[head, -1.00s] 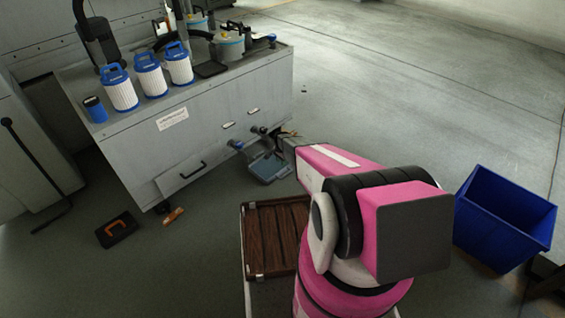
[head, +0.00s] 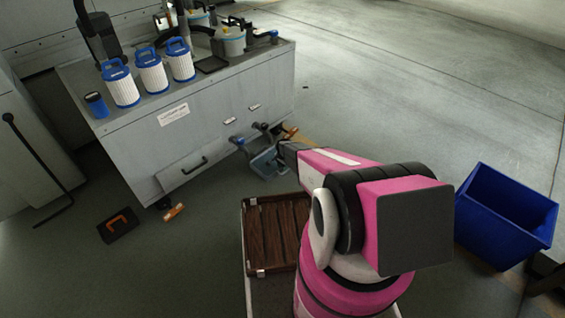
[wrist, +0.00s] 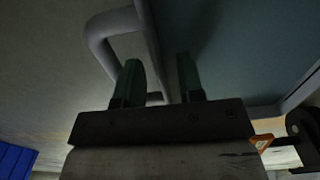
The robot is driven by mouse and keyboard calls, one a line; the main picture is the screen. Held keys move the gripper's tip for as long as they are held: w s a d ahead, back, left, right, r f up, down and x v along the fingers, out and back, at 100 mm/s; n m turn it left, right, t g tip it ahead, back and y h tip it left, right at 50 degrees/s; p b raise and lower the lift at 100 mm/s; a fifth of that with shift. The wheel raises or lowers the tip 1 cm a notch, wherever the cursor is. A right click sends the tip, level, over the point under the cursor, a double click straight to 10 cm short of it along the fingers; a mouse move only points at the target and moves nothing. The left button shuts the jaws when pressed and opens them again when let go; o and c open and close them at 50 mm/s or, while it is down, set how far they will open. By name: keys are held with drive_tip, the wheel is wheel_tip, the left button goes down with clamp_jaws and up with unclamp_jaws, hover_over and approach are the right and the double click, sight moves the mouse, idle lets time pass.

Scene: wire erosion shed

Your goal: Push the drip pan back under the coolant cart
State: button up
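The drip pan (head: 264,165) is a shallow light-blue tray on the floor at the near right end of the grey coolant cart (head: 215,125). Its far part is hidden by the cart and by my arm. In the wrist view the blue-grey pan floor (wrist: 235,50) fills the upper right, and its pale handle (wrist: 97,35) loops out at the left. My gripper (wrist: 158,68) is open. Its two dark green fingers are apart, with the pan's pale rim showing between them. I cannot tell whether they touch it.
White filters with blue caps (head: 152,72) stand on the cart. A brown slatted crate (head: 278,235) lies in front of me. A blue bin (head: 505,218) stands at right. A dark case with an orange handle (head: 118,226) and an orange item (head: 173,212) lie at left. Open floor lies behind right.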

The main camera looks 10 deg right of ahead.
drive_tip(key=shift+f, duration=1.2)
clamp_jaws()
idle(0.6)
